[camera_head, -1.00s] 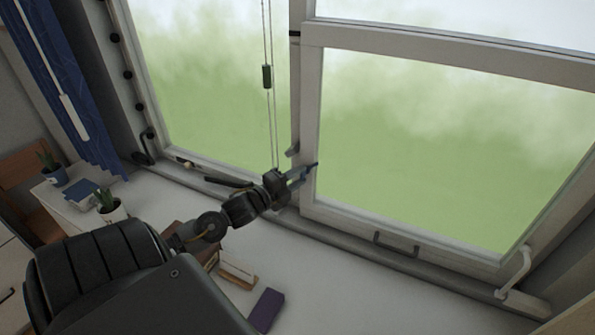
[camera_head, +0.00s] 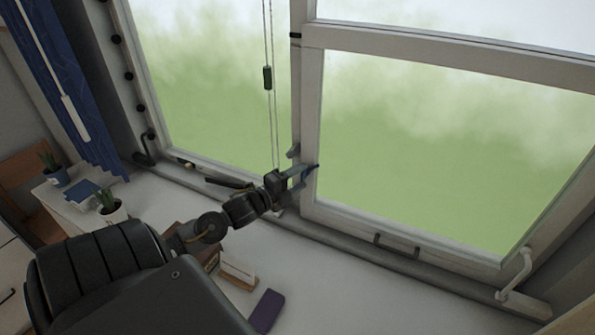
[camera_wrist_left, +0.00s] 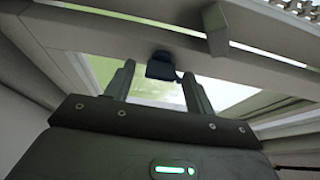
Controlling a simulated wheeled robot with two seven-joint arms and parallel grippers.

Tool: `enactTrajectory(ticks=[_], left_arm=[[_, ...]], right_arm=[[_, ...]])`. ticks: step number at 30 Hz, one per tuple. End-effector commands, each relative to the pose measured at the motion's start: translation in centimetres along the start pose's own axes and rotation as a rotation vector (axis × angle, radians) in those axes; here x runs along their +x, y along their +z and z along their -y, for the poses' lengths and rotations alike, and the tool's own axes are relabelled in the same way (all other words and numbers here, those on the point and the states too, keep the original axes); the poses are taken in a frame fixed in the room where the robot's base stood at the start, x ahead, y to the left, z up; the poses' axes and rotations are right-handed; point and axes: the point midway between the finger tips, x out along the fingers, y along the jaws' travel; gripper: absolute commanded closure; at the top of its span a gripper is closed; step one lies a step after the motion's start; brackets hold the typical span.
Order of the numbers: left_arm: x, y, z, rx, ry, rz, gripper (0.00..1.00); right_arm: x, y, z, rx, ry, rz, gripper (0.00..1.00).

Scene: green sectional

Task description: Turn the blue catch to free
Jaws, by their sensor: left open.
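The blue catch (camera_wrist_left: 172,66) shows as a small dark blue block on the window frame in the left wrist view. It lies just beyond and between my fingertips, and I cannot tell whether they touch it. In the head view the catch (camera_head: 313,170) is a small dark blue bit at the window's middle post, partly hidden by my fingers. My left gripper (camera_head: 301,178) is open at that post, with one finger on each side in the wrist view (camera_wrist_left: 158,72). My right gripper is not in view.
A grey lever (camera_head: 293,151) sticks out from the post just above my gripper. A cord with a dark weight (camera_head: 267,77) hangs to its left. A purple box (camera_head: 266,310) lies below.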

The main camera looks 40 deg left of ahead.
Motion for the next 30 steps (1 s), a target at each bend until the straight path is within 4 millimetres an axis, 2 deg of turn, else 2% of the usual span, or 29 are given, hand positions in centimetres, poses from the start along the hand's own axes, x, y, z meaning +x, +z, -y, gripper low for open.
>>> enactTrajectory(ticks=[5, 15, 21, 30], left_arm=[[-0.9, 0.1, -0.3, 0.000, 0.002, 0.001, 0.45], [-6.7, 0.0, -0.6, -0.001, 0.005, -0.001, 0.45], [-9.4, 0.0, -0.3, -0.001, 0.002, 0.000, 0.45], [-10.8, 0.0, 0.0, 0.000, 0.000, 0.000, 0.45]], right_arm=[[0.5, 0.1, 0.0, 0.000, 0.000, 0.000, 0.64], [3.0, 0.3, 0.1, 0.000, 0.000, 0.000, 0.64], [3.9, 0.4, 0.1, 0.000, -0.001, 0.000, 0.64], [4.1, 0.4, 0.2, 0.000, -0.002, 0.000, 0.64]])
